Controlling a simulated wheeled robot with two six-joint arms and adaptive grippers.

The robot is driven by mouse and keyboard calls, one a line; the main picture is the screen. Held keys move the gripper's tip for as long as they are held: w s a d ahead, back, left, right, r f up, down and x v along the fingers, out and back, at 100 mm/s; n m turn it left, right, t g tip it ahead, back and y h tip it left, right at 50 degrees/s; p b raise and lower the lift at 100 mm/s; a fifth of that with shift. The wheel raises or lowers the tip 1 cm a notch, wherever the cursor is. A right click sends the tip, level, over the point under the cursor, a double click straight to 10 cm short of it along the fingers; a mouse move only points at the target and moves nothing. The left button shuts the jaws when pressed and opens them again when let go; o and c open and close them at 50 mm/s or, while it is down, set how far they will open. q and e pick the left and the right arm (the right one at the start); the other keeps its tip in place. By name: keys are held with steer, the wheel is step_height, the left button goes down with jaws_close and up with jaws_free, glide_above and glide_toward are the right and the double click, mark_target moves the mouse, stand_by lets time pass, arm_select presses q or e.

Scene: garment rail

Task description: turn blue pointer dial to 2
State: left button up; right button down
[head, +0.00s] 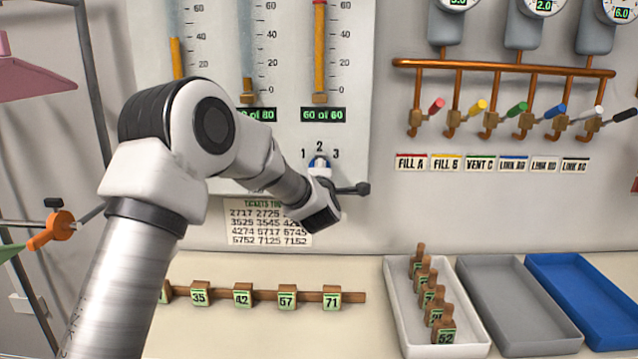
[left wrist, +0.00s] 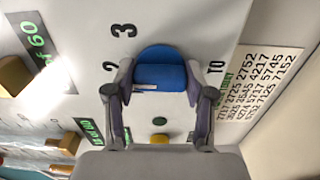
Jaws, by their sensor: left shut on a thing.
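The blue pointer dial (head: 318,162) is on the wall panel below the 60 of 60 display, with 1, 2 and 3 printed around its top. In the left wrist view the dial's blue grip (left wrist: 160,76) lies between the two fingers of my left gripper (left wrist: 158,88). The fingers are shut on the grip's two ends. A white pointer line on the grip lies toward the end on the side of the 2; a finger partly covers that end. In the head view my left gripper (head: 325,186) is at the dial from below. My right gripper is not in view.
A printed number sheet (head: 262,222) hangs below the panel, close to my left arm. Copper pipes (head: 505,66) with coloured levers are to the right. A white tray (head: 398,290) of numbered tags, a grey tray (head: 520,300) and a blue tray (head: 585,290) stand below.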

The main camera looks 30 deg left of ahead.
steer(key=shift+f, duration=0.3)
arm_select(q)
steer(key=o, duration=0.9)
steer(key=shift+o, duration=1.3)
steer(key=shift+w+d, duration=0.15)
steer(key=shift+w, duration=0.1)
steer(key=shift+s, duration=0.25)
steer(key=v, duration=1.1)
steer(key=shift+s+d, duration=0.2)
steer(key=shift+s, duration=0.05)
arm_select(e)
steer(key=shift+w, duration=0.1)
